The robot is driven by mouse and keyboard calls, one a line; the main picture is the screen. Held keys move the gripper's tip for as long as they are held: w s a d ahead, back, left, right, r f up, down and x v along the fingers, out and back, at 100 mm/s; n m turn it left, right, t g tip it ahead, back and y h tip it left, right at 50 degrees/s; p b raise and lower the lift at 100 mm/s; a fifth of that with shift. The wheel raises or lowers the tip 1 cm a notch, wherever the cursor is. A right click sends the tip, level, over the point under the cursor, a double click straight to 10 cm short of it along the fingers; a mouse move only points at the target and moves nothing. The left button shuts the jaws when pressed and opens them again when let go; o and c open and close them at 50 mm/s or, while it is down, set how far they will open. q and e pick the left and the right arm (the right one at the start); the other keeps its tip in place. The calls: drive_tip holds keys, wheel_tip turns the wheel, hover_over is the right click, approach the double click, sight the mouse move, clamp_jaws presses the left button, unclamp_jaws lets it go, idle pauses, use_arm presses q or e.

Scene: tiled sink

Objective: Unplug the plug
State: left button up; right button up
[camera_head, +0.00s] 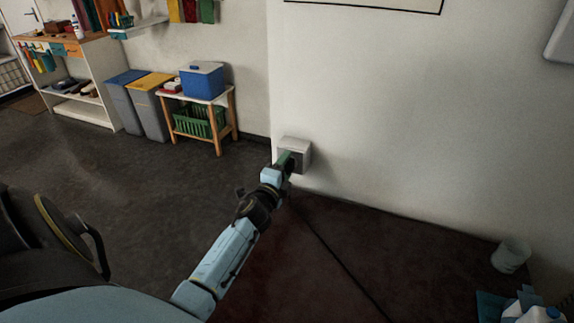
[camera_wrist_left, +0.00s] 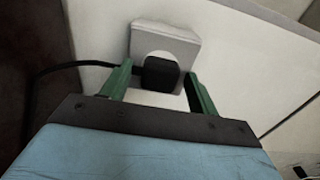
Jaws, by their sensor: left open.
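A black plug (camera_wrist_left: 161,74) sits in a white wall socket (camera_wrist_left: 170,35) in the left wrist view, and its black cable (camera_wrist_left: 60,68) runs off to the left. My left gripper (camera_wrist_left: 160,85) is open, its two green fingers on either side of the plug, with some room beside each finger. I cannot tell whether either finger touches it. In the head view the socket box (camera_head: 297,146) is on the white wall near the corner, and my left gripper (camera_head: 287,160) reaches up to it, hiding most of the plug. My right gripper is not in view.
A small wooden table (camera_head: 229,102) with a blue cooler (camera_head: 202,80) stands left of the socket, beside grey and yellow-lidded bins (camera_head: 150,105). A dark cable (camera_head: 335,255) lies on the floor.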

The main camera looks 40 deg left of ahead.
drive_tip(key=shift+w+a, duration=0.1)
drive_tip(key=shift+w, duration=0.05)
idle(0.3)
use_arm(q)
drive_tip(key=c, duration=1.3)
drive_tip(key=shift+p+v, duration=0.75)
drive_tip(key=shift+v, duration=2.25)
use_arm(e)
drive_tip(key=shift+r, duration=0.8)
use_arm(q)
drive_tip(key=s+d+r+m+h, duration=0.1)
drive_tip(key=d+r, duration=0.4)
drive_tip(key=d, duration=0.6)
drive_tip(key=s+d+r+m+h, duration=0.2)
drive_tip(key=s+d+r+h, duration=0.2)
drive_tip(key=d, duration=0.7)
wheel_tip(320, 180, up, 3)
drive_tip(key=shift+s+f+m+t+h, duration=0.2)
drive_tip(key=shift+s+m+t+h, duration=0.1)
drive_tip(key=shift+s+t, duration=0.1)
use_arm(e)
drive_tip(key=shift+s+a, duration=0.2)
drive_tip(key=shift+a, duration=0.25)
